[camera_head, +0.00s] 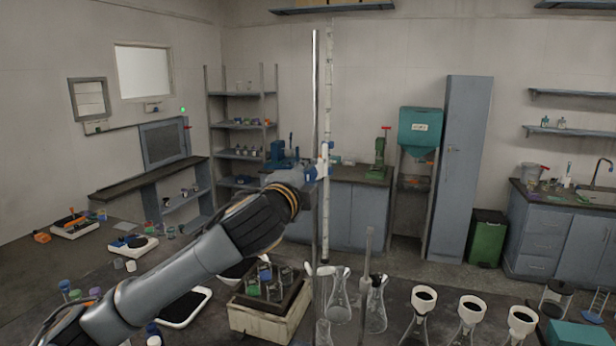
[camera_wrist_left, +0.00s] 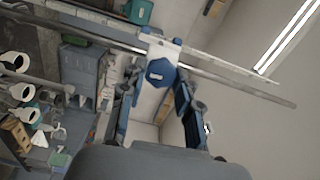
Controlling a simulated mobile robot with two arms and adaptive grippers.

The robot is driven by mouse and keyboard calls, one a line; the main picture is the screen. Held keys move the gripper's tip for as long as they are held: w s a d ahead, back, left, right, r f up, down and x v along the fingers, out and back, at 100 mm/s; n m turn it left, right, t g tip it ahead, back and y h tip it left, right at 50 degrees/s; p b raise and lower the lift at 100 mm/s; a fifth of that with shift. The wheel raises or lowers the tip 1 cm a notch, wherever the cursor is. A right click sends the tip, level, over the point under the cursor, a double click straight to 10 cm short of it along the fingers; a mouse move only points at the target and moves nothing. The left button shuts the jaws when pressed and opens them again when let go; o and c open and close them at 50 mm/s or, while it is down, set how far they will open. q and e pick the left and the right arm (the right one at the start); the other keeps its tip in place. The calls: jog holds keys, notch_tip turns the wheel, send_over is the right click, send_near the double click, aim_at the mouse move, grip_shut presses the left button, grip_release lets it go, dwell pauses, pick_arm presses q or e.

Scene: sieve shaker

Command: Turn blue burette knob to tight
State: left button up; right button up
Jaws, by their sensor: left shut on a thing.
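A clear burette tube (camera_head: 327,95) stands upright beside a thin metal rod (camera_head: 315,80) in the middle of the head view. A white and blue clamp (camera_head: 324,160) joins them. How far the knob is turned cannot be told.
Below stand glass flasks (camera_head: 339,300), a wooden crate (camera_head: 262,322) with small jars, and several white funnels (camera_head: 424,298) to the right. A black and white tray (camera_head: 186,306) lies under my left arm. The air right of the burette is free.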

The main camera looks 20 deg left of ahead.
pick_arm(q)
jog(key=shift+m, duration=0.3)
dwell(0.4)
jog(key=o, duration=1)
jog(key=shift+o, duration=0.6)
jog(key=s, duration=1.2)
jog(key=shift+a, duration=0.2)
